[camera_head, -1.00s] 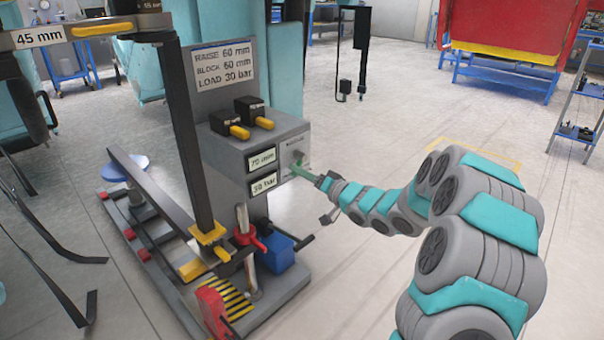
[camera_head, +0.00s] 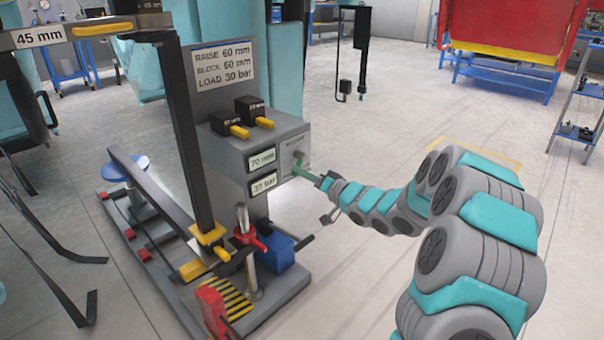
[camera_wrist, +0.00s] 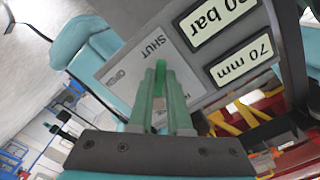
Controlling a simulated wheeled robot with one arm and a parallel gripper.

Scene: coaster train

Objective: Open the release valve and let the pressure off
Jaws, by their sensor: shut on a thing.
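The release valve's panel, a grey plate marked SHUT and OPEN (camera_wrist: 122,72), is on the side of the grey control box (camera_head: 292,145). My gripper (camera_head: 302,171) reaches it from the right in the head view. In the wrist view, the green fingers of my gripper (camera_wrist: 161,72) are shut on a narrow green valve lever (camera_wrist: 160,80), near the SHUT lettering. The fingers hide most of the lever, so its exact angle is hard to tell. The upper readout (camera_head: 262,158) shows 70 mm.
A sign (camera_head: 224,65) reads raise 60 mm, block 60 mm, load 30 bar. Two black switches with yellow levers (camera_head: 240,132) top the box. A red-collared jack (camera_head: 243,235) and blue block (camera_head: 276,254) stand below. The floor to the right is open.

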